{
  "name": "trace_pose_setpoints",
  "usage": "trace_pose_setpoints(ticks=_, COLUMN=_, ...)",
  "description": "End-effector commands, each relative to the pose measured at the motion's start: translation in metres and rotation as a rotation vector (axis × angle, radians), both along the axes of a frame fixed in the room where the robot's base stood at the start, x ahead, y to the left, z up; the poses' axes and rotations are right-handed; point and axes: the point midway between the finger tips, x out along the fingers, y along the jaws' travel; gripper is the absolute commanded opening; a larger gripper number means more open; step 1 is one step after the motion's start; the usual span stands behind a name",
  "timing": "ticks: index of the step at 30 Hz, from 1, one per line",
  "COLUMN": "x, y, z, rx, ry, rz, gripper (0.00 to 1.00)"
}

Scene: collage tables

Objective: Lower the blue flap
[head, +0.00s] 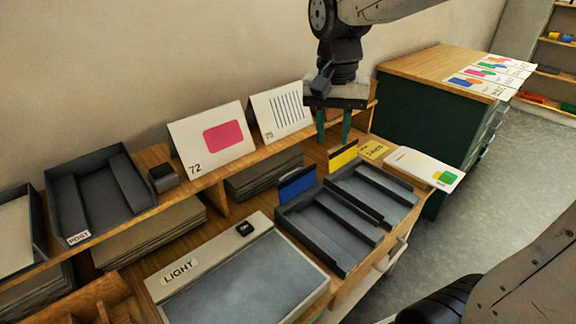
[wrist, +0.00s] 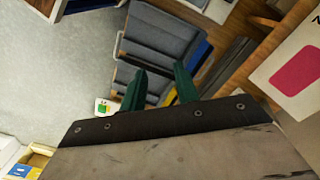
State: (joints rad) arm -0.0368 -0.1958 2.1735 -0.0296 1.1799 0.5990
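The blue flap (head: 297,184) stands raised at the back edge of a dark grey tray (head: 345,268) in the head view. In the wrist view the blue flap (wrist: 203,54) shows as a narrow strip right of the fingers. A yellow flap (head: 343,157) stands raised on the neighbouring grey tray (head: 408,194). My gripper (head: 334,135) hangs fingers-down above and behind the yellow flap, to the right of the blue flap and apart from it. Its two green fingers are apart with nothing visible between them, also in the wrist view (wrist: 160,68).
A grey panel box marked LIGHT (head: 180,272) lies left of the trays. A raised wooden shelf (head: 190,193) behind carries a pink-patch card (head: 195,145) and a striped card (head: 276,115). A white booklet (head: 410,164) lies right of the trays.

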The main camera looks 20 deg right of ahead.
Motion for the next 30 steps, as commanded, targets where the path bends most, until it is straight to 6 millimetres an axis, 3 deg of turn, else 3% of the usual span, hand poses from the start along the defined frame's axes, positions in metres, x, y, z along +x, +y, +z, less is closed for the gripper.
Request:
trace_pose_setpoints(ticks=1, x=0.02, y=0.002, z=-0.007, rx=-0.004, ry=0.018, rz=-0.044, gripper=0.31)
trace_pose_setpoints(ticks=9, x=0.115, y=0.014, z=-0.056, rx=-0.036, ry=0.07, rz=-0.322, gripper=0.31)
trace_pose_setpoints(ticks=15, x=0.17, y=0.022, z=-0.104, rx=-0.068, ry=0.099, rz=-0.5, gripper=0.31)
trace_pose_setpoints(ticks=22, x=0.199, y=0.028, z=-0.137, rx=-0.09, ry=0.11, rz=-0.611, gripper=0.31)
trace_pose_setpoints(ticks=30, x=0.198, y=0.026, z=-0.167, rx=-0.095, ry=0.116, rz=-0.628, gripper=0.31)
